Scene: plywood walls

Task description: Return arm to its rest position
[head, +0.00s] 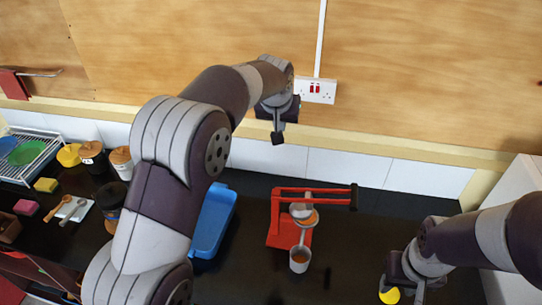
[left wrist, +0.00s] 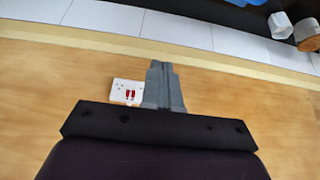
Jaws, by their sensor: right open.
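My left arm rises through the middle of the head view, and its gripper (head: 278,134) hangs high in front of the plywood wall, near the socket. In the left wrist view the fingers of my left gripper (left wrist: 165,82) lie together, with nothing visible between them. My right gripper (head: 404,292) is at the lower right of the head view, low over the dark counter. It is open. A yellow object (head: 390,296) shows beside its left finger, partly cut off by the frame edge; I cannot tell whether they touch.
A red stand (head: 283,228) with a cup (head: 299,260) is on the dark counter between the arms. A blue tray (head: 214,225) lies left of it. Jars (head: 93,158), sponges (head: 46,185), spoons and a dish rack (head: 30,150) fill the left. A wall socket (head: 316,91) is beside my left gripper.

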